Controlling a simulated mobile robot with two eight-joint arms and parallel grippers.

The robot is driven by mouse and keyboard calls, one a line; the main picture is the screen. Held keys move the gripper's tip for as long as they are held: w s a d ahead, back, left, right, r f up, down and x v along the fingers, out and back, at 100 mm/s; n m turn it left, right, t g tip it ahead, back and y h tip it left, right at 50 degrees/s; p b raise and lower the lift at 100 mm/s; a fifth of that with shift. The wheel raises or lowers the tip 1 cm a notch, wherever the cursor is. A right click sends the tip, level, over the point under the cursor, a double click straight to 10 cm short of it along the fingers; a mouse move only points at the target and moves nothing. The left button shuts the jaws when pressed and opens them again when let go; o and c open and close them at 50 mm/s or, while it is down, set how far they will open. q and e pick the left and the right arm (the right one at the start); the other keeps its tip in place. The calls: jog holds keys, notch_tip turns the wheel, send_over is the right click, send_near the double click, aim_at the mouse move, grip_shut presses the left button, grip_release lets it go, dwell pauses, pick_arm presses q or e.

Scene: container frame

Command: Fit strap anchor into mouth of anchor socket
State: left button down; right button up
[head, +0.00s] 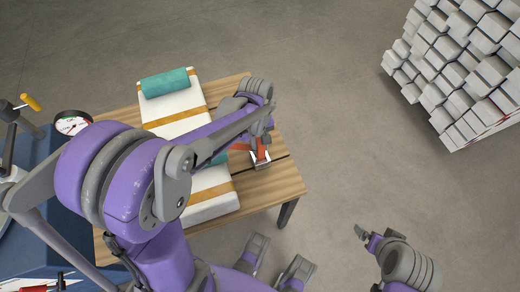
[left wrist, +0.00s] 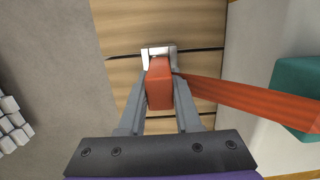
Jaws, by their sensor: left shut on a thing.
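The strap anchor (left wrist: 160,88) is an orange-red block with a strap of the same colour running off to the right in the left wrist view. My left gripper (left wrist: 160,92) is shut on it, one finger on each side. The anchor socket (left wrist: 158,52) is a pale metal bracket on the wooden table, at the far end of the anchor. The anchor's tip is at or inside the bracket's mouth; I cannot tell how deep. In the head view the anchor (head: 262,150) stands over the socket (head: 261,163), below my left gripper (head: 260,140). My right gripper (head: 364,233) is off the table at the right.
A white padded board (head: 213,192) with tan bands lies on the wooden table (head: 282,180), partly hidden by my left arm. A teal roll (head: 165,83) lies at its far end. A gauge (head: 72,123) is at left. White stacked blocks (head: 460,75) stand at upper right.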

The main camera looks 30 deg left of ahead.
aim_at(260, 151)
pick_arm(q)
jog(key=shift+f, duration=1.45)
jog(key=shift+f+b, duration=0.1)
jog(key=shift+b, duration=0.2)
jog(key=shift+f, duration=0.15)
jog(key=c, duration=0.6)
grip_release()
jog(key=shift+r, duration=0.2)
